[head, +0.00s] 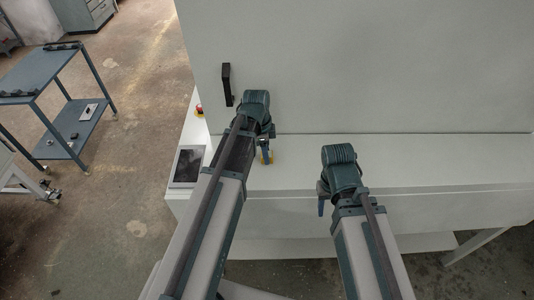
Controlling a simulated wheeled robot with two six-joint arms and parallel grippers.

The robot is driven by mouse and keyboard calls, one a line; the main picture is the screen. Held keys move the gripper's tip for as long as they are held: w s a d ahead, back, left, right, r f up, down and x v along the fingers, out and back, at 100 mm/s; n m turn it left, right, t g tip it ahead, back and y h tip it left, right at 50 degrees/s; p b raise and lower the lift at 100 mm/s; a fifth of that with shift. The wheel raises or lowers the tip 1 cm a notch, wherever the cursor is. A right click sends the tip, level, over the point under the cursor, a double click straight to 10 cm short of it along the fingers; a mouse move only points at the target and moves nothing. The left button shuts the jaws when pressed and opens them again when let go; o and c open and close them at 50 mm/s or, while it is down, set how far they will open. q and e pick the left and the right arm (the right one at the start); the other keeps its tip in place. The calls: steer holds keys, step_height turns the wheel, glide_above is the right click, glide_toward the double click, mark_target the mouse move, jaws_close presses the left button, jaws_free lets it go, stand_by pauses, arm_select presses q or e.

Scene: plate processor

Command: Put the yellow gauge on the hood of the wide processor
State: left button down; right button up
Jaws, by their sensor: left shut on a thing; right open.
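Most of the gauge is hidden by the gripper. It is over the pale front ledge of the wide processor (400,165); I cannot tell if it touches. The processor's hood (380,60) is the large pale panel rising behind the ledge, with a black handle (227,85) at its left. My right gripper (321,207) is open and empty, in front of the ledge's front edge.
A dark screen panel (187,165) and a red button (199,110) sit at the processor's left end. A blue-grey cart (45,72) stands on the floor at the left, with a small device (88,112) on its lower shelf. The ledge right of my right arm is clear.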

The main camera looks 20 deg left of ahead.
arm_select(q)
steer(key=shift+c, duration=1.9)
jaws_free()
steer(key=shift+f, duration=0.1)
steer(key=r+p, duration=0.8)
steer(key=shift+s+a, duration=0.1)
steer(key=shift+a, duration=0.3)
steer(key=s+d+n+y, duration=0.2)
steer(key=s+d+n, duration=0.9)
steer(key=s, duration=0.4)
steer(key=shift+s+d+g+y, duration=0.3)
steer(key=shift+d+g, duration=0.1)
steer(key=shift+d, duration=0.15)
steer(key=shift+f, duration=0.2)
